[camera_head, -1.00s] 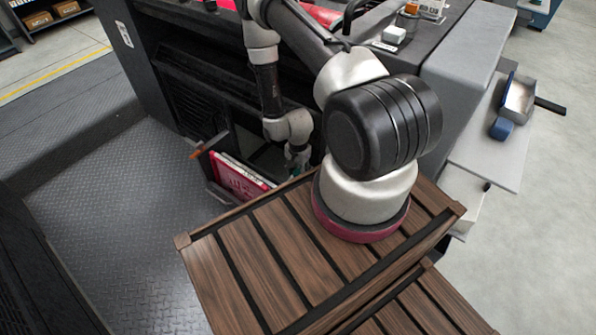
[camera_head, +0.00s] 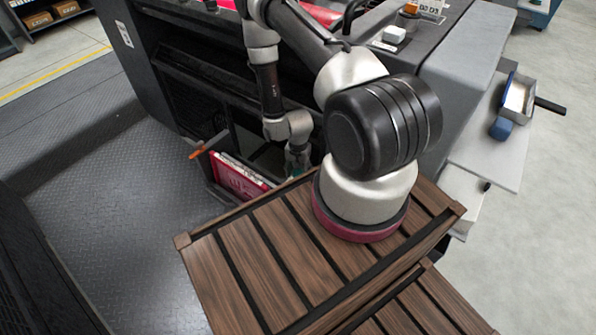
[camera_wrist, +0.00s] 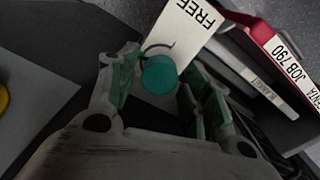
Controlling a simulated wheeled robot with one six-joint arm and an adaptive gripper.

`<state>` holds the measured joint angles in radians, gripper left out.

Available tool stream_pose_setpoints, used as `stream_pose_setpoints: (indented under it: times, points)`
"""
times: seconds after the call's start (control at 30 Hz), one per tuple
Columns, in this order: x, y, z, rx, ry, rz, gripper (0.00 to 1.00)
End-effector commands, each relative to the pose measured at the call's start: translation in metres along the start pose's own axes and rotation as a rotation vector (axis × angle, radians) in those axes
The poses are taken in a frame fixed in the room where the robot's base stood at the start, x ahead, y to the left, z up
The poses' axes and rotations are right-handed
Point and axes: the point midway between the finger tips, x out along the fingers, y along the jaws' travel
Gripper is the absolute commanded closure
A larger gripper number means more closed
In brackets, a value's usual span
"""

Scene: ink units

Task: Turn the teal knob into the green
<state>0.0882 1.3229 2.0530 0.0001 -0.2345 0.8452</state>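The teal knob (camera_wrist: 159,76) is a round disc in the middle of the wrist view, on or beside a white plate (camera_wrist: 189,30) marked FREE. A thin dark arc curves above the knob. In the head view my gripper (camera_head: 297,158) is small and partly hidden at the machine's lower opening, and the knob cannot be made out.
A red unit (camera_head: 238,178) stands in the open bay left of my gripper; its JOB 790 label (camera_wrist: 290,65) shows in the wrist view. An orange handle (camera_head: 197,153) sticks out there. A slatted brown platform (camera_head: 250,255) is in front. Grey floor (camera_head: 110,200) lies clear to the left.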

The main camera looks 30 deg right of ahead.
Motion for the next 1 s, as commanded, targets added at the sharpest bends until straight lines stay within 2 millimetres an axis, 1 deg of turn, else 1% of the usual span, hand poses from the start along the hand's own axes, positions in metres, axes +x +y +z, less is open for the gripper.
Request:
stream_pose_setpoints:
  times: [0.27, 0.37, 0.47, 0.7, 0.8, 0.9, 1.0]
  points:
    - [0.000, 0.000, 0.000, 0.001, 0.000, 0.000, 0.45]
    - [-0.005, 0.000, 0.000, 0.001, 0.000, 0.000, 0.45]
    - [-0.018, -0.001, -0.001, 0.001, 0.002, -0.002, 0.45]
    - [-0.072, -0.001, -0.001, 0.001, 0.003, -0.003, 0.45]
    - [-0.092, -0.001, -0.001, 0.001, 0.002, -0.002, 0.45]
    - [-0.107, -0.001, -0.001, 0.000, 0.001, -0.001, 0.45]
    - [-0.116, 0.000, 0.000, 0.000, 0.000, 0.000, 0.45]
